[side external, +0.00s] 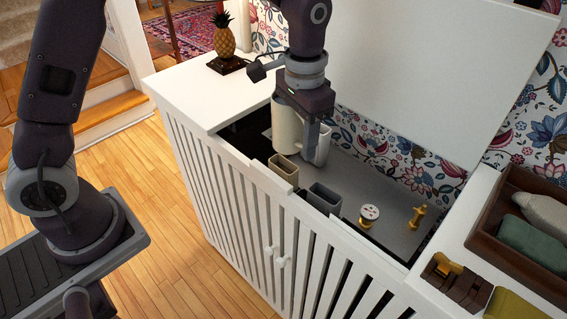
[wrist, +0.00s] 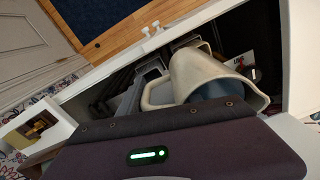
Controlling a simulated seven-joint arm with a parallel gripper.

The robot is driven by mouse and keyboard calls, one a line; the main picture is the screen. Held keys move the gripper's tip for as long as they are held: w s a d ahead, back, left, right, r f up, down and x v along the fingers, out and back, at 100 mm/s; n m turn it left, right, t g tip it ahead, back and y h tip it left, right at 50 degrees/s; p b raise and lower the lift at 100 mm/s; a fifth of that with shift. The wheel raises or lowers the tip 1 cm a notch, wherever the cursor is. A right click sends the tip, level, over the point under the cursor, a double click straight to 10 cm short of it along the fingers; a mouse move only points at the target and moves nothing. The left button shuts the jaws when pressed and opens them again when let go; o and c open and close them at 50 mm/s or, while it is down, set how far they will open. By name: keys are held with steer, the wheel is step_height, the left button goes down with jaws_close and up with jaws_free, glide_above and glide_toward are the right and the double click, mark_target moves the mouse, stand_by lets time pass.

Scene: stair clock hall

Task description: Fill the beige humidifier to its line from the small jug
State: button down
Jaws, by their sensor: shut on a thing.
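A cream jug (side external: 285,128) is held by my gripper (side external: 308,138), which is shut on it inside the opened cabinet top. A pale rounded part shows right of the finger; I cannot tell if it belongs to this jug. In the wrist view the jug (wrist: 195,70) shows its loop handle on the left and its lip on the right, with blue-grey inside its mouth. The beige humidifier (side external: 284,170) is a narrow open box at the cabinet's front edge, just below the jug in the side view. Its line and water level are not visible.
A grey open box (side external: 325,199) stands right of the beige one. The raised white lid (side external: 430,75) stands behind. A pineapple ornament (side external: 225,37) is left, a wooden tray (side external: 485,238) right.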

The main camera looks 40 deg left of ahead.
steer(key=s+d+f+m, duration=0.2)
steer(key=s+d, duration=0.3)
steer(key=d, duration=0.4)
steer(key=shift+s+f+m, duration=0.2)
steer(key=shift+f+m, duration=0.1)
steer(key=shift+a+r, duration=0.1)
steer(key=shift+a, duration=0.05)
steer(key=shift+w+a+r+g+h, duration=0.15)
steer(key=shift+a+r+g+h, duration=0.25)
steer(key=shift+h, duration=0.35)
steer(key=shift+w+a+r+g+h, duration=0.2)
steer(key=shift+r+g+h, duration=0.25)
steer(key=shift+h, duration=0.3)
steer(key=shift+a+h, duration=0.1)
steer(key=shift+h, duration=0.2)
steer(key=shift+w+a+r+g+h, duration=0.15)
steer(key=shift+a+r+g+h, duration=0.15)
steer(key=shift+r, duration=0.15)
steer(key=shift+w+a+r+h, duration=0.15)
steer(key=shift+a+r+h, duration=0.1)
steer(key=shift+r+h, duration=0.2)
steer(key=shift+w+a+g+h, duration=0.35)
steer(key=shift+a+g+h, duration=0.25)
steer(key=shift+h, duration=0.25)
